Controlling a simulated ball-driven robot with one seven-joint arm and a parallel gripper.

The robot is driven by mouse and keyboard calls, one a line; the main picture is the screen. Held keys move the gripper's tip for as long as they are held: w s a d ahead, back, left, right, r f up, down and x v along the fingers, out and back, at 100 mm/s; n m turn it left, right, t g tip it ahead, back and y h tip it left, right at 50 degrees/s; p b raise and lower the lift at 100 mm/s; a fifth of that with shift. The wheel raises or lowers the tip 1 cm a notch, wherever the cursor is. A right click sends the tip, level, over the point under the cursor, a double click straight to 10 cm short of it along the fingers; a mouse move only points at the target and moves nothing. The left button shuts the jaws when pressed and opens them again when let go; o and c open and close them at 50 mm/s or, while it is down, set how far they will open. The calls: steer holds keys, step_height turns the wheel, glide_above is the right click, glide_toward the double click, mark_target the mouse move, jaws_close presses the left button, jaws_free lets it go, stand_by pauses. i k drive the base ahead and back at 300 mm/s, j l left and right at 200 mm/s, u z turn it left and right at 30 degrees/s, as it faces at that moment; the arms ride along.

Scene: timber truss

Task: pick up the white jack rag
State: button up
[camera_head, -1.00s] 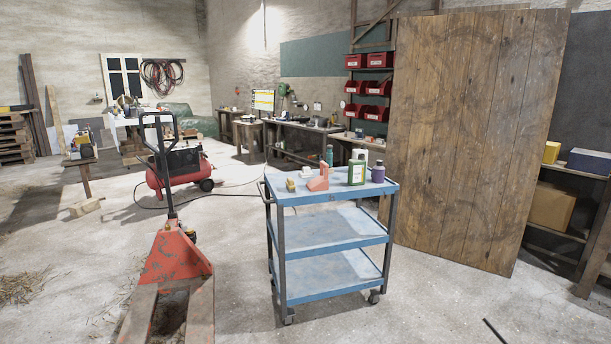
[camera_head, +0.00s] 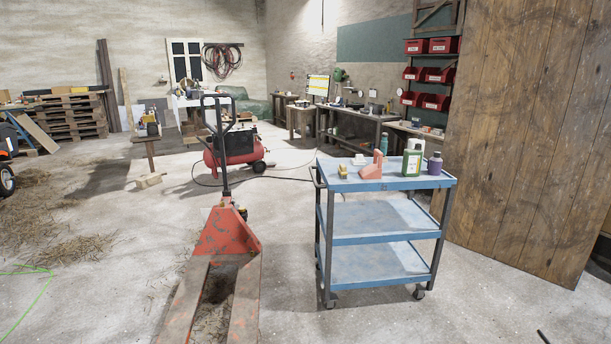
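I cannot make out a white jack rag for certain in the head view. A small whitish item (camera_head: 359,160) lies at the back of the blue cart's top shelf, too small to identify. The red pallet jack (camera_head: 226,232) stands left of the cart, with its handle upright and its forks towards me. I see no cloth on its handle or forks. My gripper is not in view.
The blue three-shelf cart (camera_head: 385,220) carries bottles and a pinkish object on top. A tall plank panel (camera_head: 530,140) stands at right. A red compressor (camera_head: 238,152) with a hose is behind the jack. Straw (camera_head: 75,250) lies on the open floor at left.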

mark_target(359, 159)
steer(key=i+u, duration=0.15)
steer(key=i, duration=1.2)
